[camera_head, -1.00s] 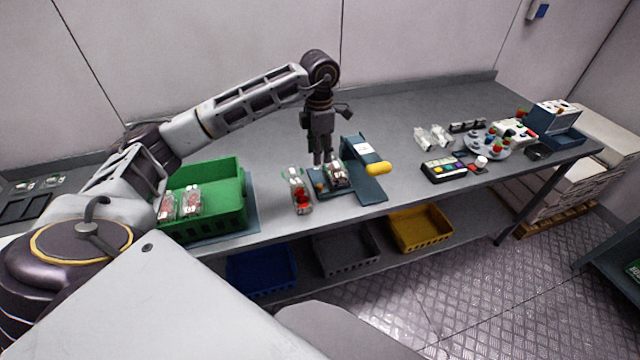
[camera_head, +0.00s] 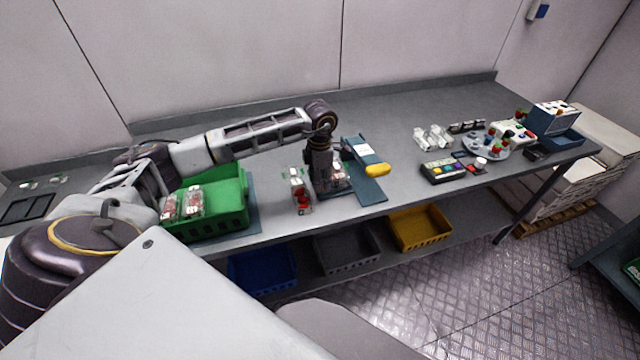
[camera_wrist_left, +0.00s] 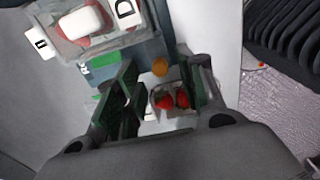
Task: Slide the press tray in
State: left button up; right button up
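The blue press (camera_head: 368,180) stands near the table's front edge, with a yellow handle (camera_head: 377,170) on its right. Its tray lies at the press's left side and is largely hidden behind my left gripper (camera_head: 325,190). A clear box of berries there is partly covered by the gripper. My left gripper points down, low over the tray. In the left wrist view its two fingers (camera_wrist_left: 162,88) stand apart. A round orange knob (camera_wrist_left: 160,67) and red berries (camera_wrist_left: 172,101) show in the gap between them. I cannot tell whether a finger touches the knob. My right gripper is not in view.
A clear berry box (camera_head: 299,191) stands just left of the gripper. A green crate (camera_head: 232,200) with berry boxes is further left. A button panel (camera_head: 452,170) and plate of berries (camera_head: 490,146) are at right. Blue, grey and yellow bins sit below. The back table is clear.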

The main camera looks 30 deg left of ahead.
pick_arm(q)
jog(key=shift+f, duration=1.3)
jog(key=shift+c, duration=0.5)
grip_shut()
